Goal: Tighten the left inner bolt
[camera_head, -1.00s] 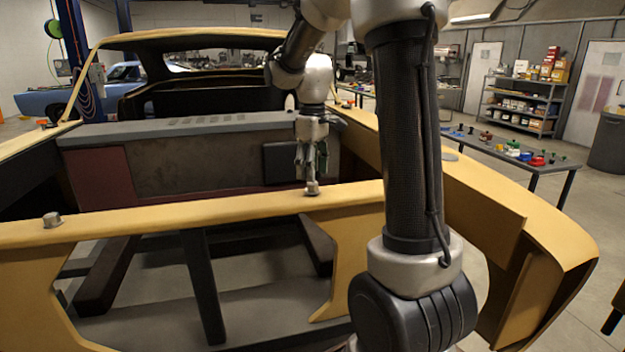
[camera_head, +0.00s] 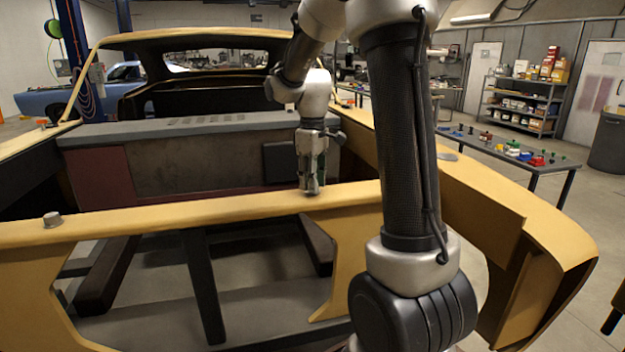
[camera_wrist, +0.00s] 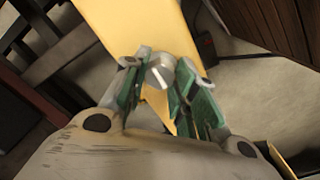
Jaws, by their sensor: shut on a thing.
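My gripper (camera_head: 313,188) points straight down at the yellow front crossbar (camera_head: 180,215) of the car shell, on its right part. It is shut on a round grey bolt (camera_wrist: 158,76), which shows between the green-padded fingers (camera_wrist: 157,82) in the wrist view. The bolt head has a pale line across it. In the head view the fingers hide this bolt. A second grey bolt (camera_head: 52,220) stands upright on the left part of the same crossbar, far from my gripper.
A grey-topped panel (camera_head: 200,130) spans the shell behind the crossbar. The yellow right fender (camera_head: 490,200) runs beside my arm. Open gaps with dark beams (camera_head: 203,285) lie below the crossbar. A table (camera_head: 520,160) with small coloured parts stands at right.

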